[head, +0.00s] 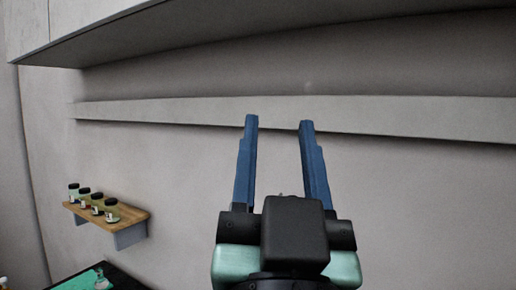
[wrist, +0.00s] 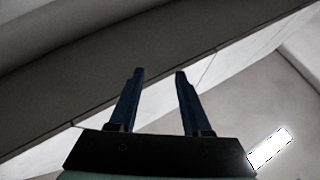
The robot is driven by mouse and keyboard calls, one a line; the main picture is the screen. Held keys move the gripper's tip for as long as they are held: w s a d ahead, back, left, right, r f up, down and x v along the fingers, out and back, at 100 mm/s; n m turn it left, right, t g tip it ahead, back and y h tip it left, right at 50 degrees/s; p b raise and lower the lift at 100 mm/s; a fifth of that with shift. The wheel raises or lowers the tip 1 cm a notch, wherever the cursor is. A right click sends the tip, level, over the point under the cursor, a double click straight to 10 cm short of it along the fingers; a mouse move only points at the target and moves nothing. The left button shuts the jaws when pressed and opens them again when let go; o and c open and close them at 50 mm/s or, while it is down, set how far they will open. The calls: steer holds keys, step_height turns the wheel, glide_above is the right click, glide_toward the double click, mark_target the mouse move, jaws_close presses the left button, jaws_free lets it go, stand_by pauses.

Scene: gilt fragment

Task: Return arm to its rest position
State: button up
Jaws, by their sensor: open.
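My gripper (head: 278,122) is raised in front of the wall in the head view. Its two blue fingers point up and stand apart, with nothing between them. In the wrist view my gripper (wrist: 160,72) also shows open and empty, with dark and white overhead surfaces beyond the fingertips. The rest of my arm is mostly hidden behind the gripper body.
A long grey ledge (head: 400,115) crosses the wall, below an overhead cabinet (head: 120,25). A small wooden shelf (head: 135,217) with several dark-capped jars (head: 97,204) is at lower left. A dark counter with a green mat (head: 78,281) lies below. A bright light (wrist: 270,148) shows in the wrist view.

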steer(key=s+a+r+n+t+y, duration=0.1)
steer(key=s+a+r+n+t, duration=0.1)
steer(key=s+r, duration=0.2)
steer(key=shift+r, duration=0.25)
steer(key=shift+s+a, duration=0.1)
step_height(320, 180, down, 5)
steer(key=b, duration=0.4)
steer(key=shift+r, duration=0.2)
